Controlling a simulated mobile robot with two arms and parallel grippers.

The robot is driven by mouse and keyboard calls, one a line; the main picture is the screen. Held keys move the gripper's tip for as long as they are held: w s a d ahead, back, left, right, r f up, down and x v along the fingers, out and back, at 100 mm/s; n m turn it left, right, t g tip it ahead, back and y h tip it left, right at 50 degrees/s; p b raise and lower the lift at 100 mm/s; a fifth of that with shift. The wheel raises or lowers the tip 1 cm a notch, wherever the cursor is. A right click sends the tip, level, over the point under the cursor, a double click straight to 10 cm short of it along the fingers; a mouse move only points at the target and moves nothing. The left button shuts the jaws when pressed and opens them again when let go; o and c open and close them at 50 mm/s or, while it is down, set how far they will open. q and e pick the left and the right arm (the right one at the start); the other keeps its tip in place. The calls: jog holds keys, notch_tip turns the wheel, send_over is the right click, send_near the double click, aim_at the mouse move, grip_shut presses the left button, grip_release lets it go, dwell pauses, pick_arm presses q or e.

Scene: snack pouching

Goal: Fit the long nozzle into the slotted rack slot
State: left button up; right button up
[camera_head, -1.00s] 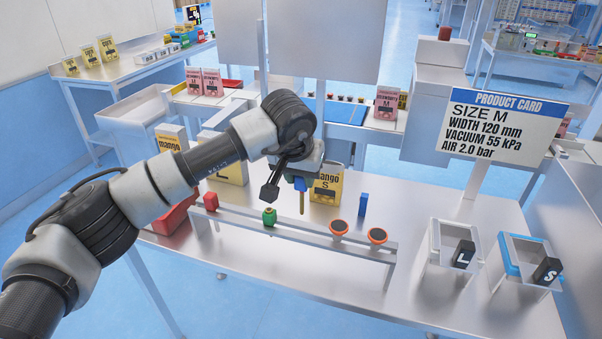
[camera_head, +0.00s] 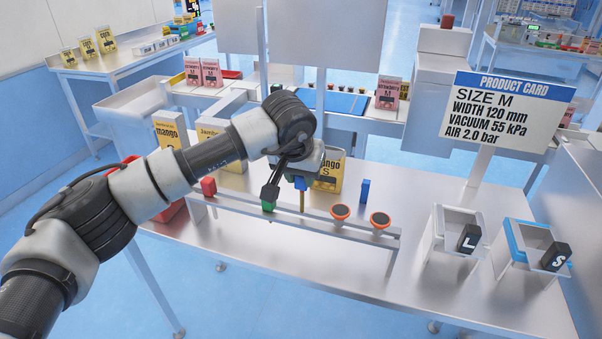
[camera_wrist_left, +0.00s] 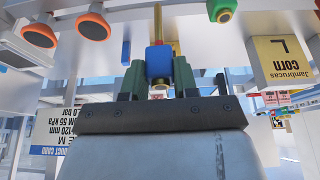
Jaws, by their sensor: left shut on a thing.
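My left gripper (camera_head: 300,180) is shut on the long nozzle, which has a blue body (camera_wrist_left: 159,60) and a thin brass tube. The tube (camera_head: 302,203) points down at the slotted rack (camera_head: 350,228), between a green nozzle (camera_head: 268,207) and an orange cup nozzle (camera_head: 340,211). Its lower end is close to the rack's top bar; I cannot tell whether it is in a slot. In the left wrist view, the green fingers press the blue body from both sides. My right gripper is not in view.
The rack also holds a red nozzle (camera_head: 208,187) and a second orange cup (camera_head: 380,220). A blue block (camera_head: 365,190) and yellow pouches (camera_head: 328,175) stand behind it. Bins marked L (camera_head: 440,222) and S (camera_head: 515,240) are at right. The table front is clear.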

aim_at(301, 205)
pick_arm(q)
jog(key=shift+b, duration=0.6)
dwell(1.1)
jog(key=shift+f+b, duration=0.65)
jog(key=shift+f, duration=0.3)
jog(key=shift+f+b, duration=2.45)
jog(key=shift+f, duration=0.75)
jog(key=o, duration=1)
jog(key=b+v, duration=0.1)
jog(key=v, duration=1)
jog(key=shift+f, duration=0.1)
